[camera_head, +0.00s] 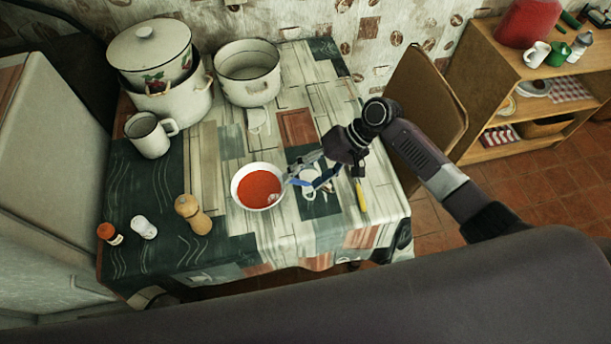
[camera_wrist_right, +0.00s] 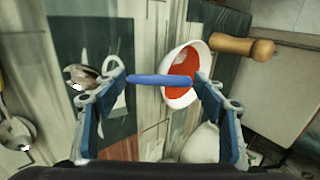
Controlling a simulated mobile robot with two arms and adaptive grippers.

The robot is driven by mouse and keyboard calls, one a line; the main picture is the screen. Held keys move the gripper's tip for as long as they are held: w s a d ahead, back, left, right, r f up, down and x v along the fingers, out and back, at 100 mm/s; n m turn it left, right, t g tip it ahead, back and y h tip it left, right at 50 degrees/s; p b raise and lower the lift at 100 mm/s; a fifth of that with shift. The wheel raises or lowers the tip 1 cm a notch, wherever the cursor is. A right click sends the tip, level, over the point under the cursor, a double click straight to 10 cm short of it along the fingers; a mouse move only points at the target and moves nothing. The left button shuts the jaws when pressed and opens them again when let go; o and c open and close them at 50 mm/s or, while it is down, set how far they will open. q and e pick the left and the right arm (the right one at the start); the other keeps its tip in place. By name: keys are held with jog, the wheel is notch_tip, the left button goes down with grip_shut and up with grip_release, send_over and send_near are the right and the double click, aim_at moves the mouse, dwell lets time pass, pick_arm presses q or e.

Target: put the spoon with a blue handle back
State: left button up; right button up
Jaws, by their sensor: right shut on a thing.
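The spoon with a blue handle is at my right gripper (camera_head: 314,180), which is shut on it above the table. Its blue handle (camera_wrist_right: 160,80) lies across between the two fingers in the right wrist view. A metal spoon bowl (camera_wrist_right: 79,77) shows just left of the left finger there; I cannot tell whether it belongs to this spoon. In the head view the held spoon is small and partly hidden by the gripper. A white bowl with red soup (camera_head: 257,187) stands just left of the gripper. My left gripper is not in view.
A yellow handle (camera_head: 360,195) lies right of the gripper. A wooden shaker (camera_head: 192,214), a white shaker (camera_head: 144,228) and a red-capped jar (camera_head: 109,233) stand at left front. A mug (camera_head: 150,135) and enamel pots (camera_head: 247,72) stand farther back. A chair (camera_head: 425,95) is at right.

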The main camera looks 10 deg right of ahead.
jog(key=o, duration=1.1)
jog(key=shift+r, duration=0.15)
jog(key=b+v, duration=0.1)
jog(key=v, duration=1.1)
jog(key=shift+b, duration=0.35)
